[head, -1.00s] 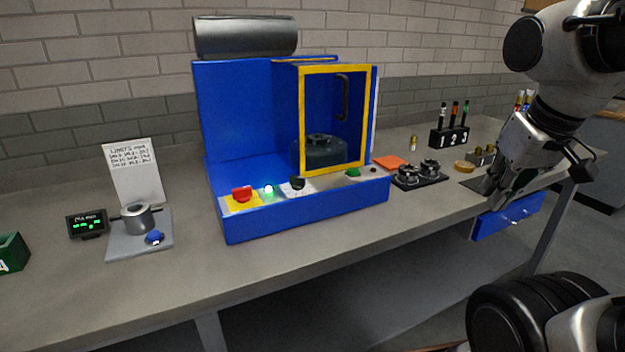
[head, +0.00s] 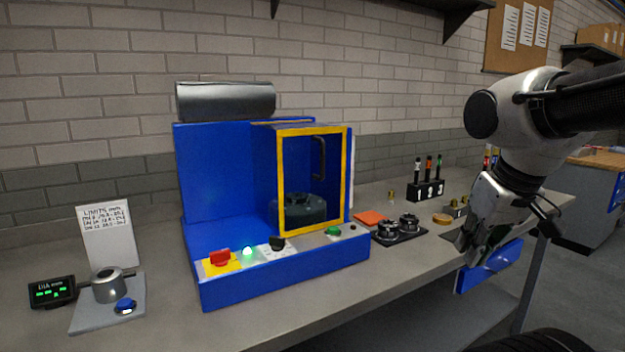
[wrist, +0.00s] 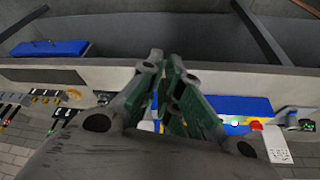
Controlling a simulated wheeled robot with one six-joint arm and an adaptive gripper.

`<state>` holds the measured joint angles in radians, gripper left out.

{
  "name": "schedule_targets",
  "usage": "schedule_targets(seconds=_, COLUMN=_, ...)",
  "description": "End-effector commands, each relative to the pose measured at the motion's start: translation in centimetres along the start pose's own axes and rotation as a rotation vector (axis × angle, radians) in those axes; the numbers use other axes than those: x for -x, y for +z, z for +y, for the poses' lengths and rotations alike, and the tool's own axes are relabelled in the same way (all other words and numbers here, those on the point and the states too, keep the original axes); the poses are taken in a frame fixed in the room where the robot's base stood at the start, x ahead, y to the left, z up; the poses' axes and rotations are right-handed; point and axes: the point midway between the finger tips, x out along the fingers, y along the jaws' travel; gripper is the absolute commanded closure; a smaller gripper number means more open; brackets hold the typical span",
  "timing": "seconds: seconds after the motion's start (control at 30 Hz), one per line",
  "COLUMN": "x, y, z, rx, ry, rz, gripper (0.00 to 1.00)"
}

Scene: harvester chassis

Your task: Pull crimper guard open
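The crimper guard (head: 342,180) is a yellow-framed clear door on the front of the blue crimper (head: 212,165). It looks shut, with a dark upright handle (head: 319,157) near its upper right. A dark rounded tool shows behind it. My gripper (head: 468,258) hangs at the bench's front edge, well to the right of the guard and apart from it. The blue crimper (wrist: 240,106) shows there behind and right of the fingers; the guard's handle cannot be made out.
A black holder with two round parts (head: 398,230), an orange pad (head: 369,217) and a marker rack (head: 426,190) stand right of the crimper. A blue drawer (head: 490,266) sticks out under the bench by my gripper. Red, black and green controls line the crimper's front. A gauge stand (head: 108,300) is at left.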

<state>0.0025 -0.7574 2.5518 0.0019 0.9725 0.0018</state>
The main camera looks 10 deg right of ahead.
Motion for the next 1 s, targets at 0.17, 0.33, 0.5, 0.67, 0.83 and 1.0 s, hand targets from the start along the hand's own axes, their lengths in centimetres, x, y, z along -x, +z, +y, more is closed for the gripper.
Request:
schedule_targets(seconds=0.17, x=-1.8, y=0.5, z=1.6, rx=-0.072, ry=0.025, rz=-0.095, gripper=0.66)
schedule_targets(seconds=0.33, x=-5.8, y=-0.3, z=0.4, rx=-0.354, ry=-0.110, rz=-0.270, gripper=0.66)
schedule_targets(seconds=0.5, x=-9.4, y=-5.1, z=-5.6, rx=-0.956, ry=-0.436, rz=-0.455, gripper=0.66)
schedule_targets(seconds=0.67, x=-9.9, y=-15.1, z=-10.1, rx=-1.532, ry=-0.814, rz=-0.618, gripper=0.66)
schedule_targets(seconds=0.83, x=-6.2, y=-25.3, z=-11.8, rx=-1.875, ry=-1.200, rz=-0.785, gripper=0.66)
schedule_targets(seconds=1.0, x=-2.5, y=-29.3, z=-12.3, rx=-2.008, ry=-1.394, rz=-0.956, gripper=0.66)
